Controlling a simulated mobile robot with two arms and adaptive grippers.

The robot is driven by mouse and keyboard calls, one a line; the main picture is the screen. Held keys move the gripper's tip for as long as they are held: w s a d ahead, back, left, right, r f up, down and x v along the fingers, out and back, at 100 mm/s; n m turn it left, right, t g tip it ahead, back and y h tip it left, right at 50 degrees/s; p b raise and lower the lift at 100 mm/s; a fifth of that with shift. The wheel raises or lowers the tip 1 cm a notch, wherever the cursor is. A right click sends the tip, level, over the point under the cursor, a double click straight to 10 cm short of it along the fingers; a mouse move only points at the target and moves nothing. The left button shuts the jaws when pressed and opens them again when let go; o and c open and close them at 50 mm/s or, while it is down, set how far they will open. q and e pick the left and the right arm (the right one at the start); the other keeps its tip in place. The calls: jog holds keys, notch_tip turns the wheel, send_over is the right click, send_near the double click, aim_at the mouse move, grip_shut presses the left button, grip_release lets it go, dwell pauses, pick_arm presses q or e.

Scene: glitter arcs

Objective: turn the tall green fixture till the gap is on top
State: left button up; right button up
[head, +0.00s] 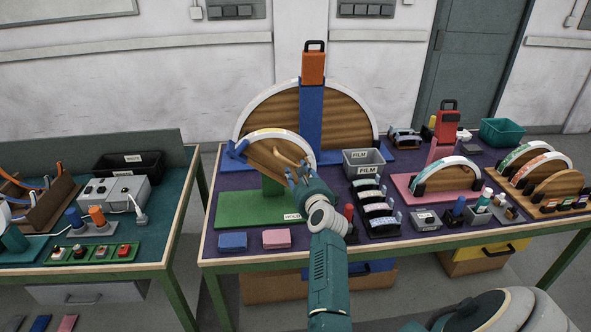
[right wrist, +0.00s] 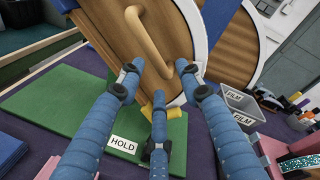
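A white rim (head: 290,138) runs over the disc's upper edge; I cannot make out the gap. A bent wooden handle (right wrist: 150,45) stands out from the disc's face. My right gripper (head: 296,172) is in front of the disc's lower right, by the handle. In the right wrist view its fingers (right wrist: 160,85) are spread around the handle's near end, with no clear contact. My left gripper is not in view.
A taller blue fixture (head: 312,120) with a large arc stands close behind. Grey FILM bins (head: 364,163) and a black rack (head: 376,210) are to the right. Blue (head: 232,240) and pink (head: 276,238) blocks lie in front. A pink fixture (head: 440,185) stands further right.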

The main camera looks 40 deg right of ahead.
jog(key=v, duration=0.3)
jog(key=shift+s, duration=0.1)
dwell(0.4)
